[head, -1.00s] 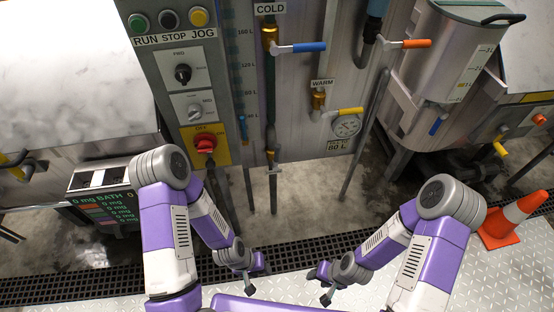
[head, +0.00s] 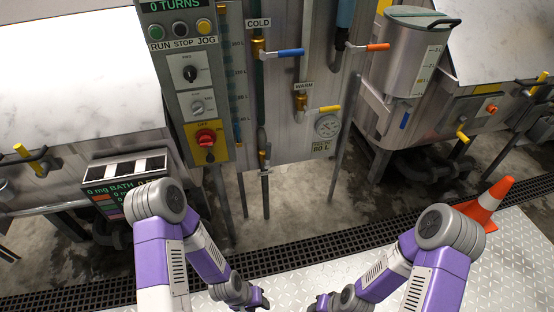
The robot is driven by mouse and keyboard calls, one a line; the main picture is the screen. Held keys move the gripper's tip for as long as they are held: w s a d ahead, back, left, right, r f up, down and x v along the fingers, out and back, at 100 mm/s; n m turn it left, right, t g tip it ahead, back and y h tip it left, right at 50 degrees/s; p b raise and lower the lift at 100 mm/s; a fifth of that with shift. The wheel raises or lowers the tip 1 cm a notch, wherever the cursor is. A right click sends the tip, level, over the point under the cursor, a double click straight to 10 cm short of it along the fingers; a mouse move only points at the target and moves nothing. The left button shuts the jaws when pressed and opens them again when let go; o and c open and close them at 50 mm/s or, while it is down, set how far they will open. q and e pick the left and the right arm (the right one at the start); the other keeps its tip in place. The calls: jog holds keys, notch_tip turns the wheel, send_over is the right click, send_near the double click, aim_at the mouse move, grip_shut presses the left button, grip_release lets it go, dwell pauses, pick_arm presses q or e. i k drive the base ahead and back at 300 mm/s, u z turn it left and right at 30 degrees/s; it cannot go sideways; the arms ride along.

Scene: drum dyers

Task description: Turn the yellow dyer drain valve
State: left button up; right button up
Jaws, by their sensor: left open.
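Several yellow handles show in the head view, and I cannot tell which one is the drain valve. One yellow handle (head: 21,150) is on the left dyer. A yellow lever (head: 330,109) is on the WARM tap in the middle. Another yellow handle (head: 462,137) sits low on the right dyer, and one more (head: 542,78) is at the far right. My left gripper (head: 262,301) is at the bottom edge, open, small and partly cut off, well away from all the handles. My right gripper (head: 319,303) is beside it, cut off by the frame; its jaws are unclear.
A control panel (head: 178,75) with a red knob (head: 206,138) stands left of the middle. Blue (head: 290,52) and orange (head: 378,47) levers are on the central pipes. A floor grate (head: 300,256) runs across in front. An orange cone (head: 484,207) stands at the right.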

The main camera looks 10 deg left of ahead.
aim_at(268, 144)
jog(key=z, duration=0.35)
jog(key=i, duration=0.8)
jog(key=u, duration=0.5)
jog(key=i, duration=0.5)
jog(key=u, duration=0.55)
